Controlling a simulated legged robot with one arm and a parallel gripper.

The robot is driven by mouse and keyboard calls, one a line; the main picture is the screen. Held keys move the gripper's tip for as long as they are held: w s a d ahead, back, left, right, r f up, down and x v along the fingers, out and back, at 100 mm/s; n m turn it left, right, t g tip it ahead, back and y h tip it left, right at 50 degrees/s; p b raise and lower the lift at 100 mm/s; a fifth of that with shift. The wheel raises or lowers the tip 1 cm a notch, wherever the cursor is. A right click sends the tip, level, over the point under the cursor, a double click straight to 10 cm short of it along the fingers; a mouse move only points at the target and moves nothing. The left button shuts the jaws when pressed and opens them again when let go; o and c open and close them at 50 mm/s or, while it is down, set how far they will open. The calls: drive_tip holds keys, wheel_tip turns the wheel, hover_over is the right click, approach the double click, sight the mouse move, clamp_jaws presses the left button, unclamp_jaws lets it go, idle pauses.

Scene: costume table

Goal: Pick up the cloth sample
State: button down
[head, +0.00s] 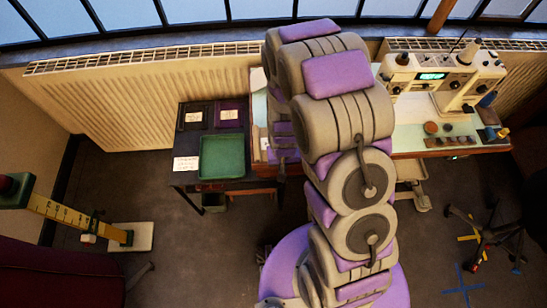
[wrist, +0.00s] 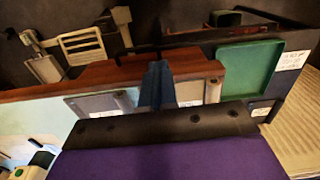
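In the wrist view, a dark blue piece, seemingly the cloth sample (wrist: 156,88), stands out as a narrow folded strip in the middle, across a brown wooden edge. My gripper (wrist: 160,124) fills the bottom of that view as a purple body with a black front edge. The strip's lower end meets this black edge or passes behind it. I cannot tell whether it is pinched, and the jaw gap does not show. In the head view my arm covers the gripper and the cloth.
A green tray (head: 222,157) lies on a dark side table; it also shows in the wrist view (wrist: 249,70). A sewing machine (head: 440,77) stands on the pale worktable (head: 408,139) at the right. Radiators line the wall behind. A yellow measuring stick (head: 75,216) is at the left.

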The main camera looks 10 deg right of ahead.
drive_tip(key=shift+s+d+r, duration=0.15)
drive_tip(key=shift+s+d, duration=0.85)
drive_tip(key=shift+s, duration=0.25)
drive_tip(key=shift+a, duration=0.15)
drive_tip(key=c, duration=1.5)
unclamp_jaws()
drive_tip(key=shift+d, duration=0.2)
drive_tip(key=o, duration=1.1)
drive_tip(key=shift+r, duration=0.1)
